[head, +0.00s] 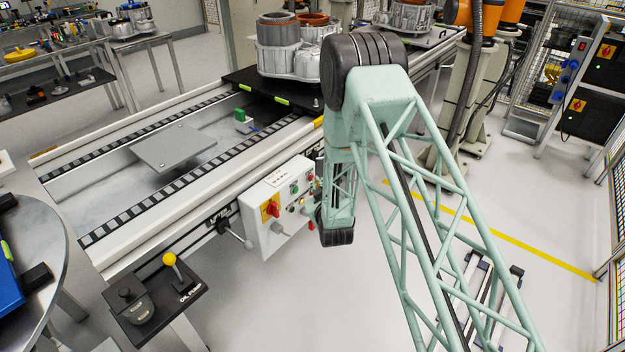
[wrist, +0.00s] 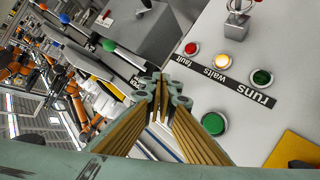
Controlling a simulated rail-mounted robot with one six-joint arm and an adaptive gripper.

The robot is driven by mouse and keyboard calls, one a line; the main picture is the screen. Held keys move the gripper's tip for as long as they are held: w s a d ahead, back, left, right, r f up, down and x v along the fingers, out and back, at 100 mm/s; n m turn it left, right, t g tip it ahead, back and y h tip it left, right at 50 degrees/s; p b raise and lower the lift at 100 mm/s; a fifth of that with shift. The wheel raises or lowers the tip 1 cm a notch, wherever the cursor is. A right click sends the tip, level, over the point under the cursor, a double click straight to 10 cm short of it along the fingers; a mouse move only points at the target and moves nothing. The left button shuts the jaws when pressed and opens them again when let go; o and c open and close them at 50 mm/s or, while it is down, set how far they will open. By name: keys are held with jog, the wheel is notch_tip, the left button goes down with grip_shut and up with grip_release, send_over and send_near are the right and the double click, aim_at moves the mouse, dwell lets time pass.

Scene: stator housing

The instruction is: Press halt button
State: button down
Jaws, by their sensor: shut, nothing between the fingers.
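The white control box (head: 275,215) hangs on the near side of the conveyor in the head view. The wrist view shows its face (wrist: 275,60) close up. A large green button (wrist: 214,123) sits to the right of my gripper (wrist: 163,85), apart from it in the picture. My gripper's fingers are together and hold nothing. No button clearly marked halt shows; the fingers cover part of the panel beside the green button. A red switch on a yellow plate (wrist: 293,150) is at lower right.
Small red (wrist: 190,48), yellow (wrist: 221,62) and green (wrist: 262,77) lamps line the label (wrist: 225,75) reading runs, waits, fault. A yellow-knobbed lever (head: 169,259) stands near the conveyor (head: 150,210). Metal housings (head: 290,50) sit at the back.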

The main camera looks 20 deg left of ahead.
jog(key=shift+s+d, duration=0.25)
jog(key=shift+d, duration=0.4)
jog(key=shift+d, duration=0.15)
jog(key=shift+s+d+b, duration=0.2)
jog(key=shift+s+d, duration=0.05)
jog(key=shift+d, duration=0.65)
jog(key=shift+s+d+b, duration=0.25)
jog(key=shift+s+d, duration=0.05)
jog(key=shift+d, duration=0.65)
jog(key=shift+s+d+b, duration=0.2)
jog(key=shift+s+d, duration=0.05)
jog(key=shift+d, duration=0.65)
jog(key=shift+r, duration=0.1)
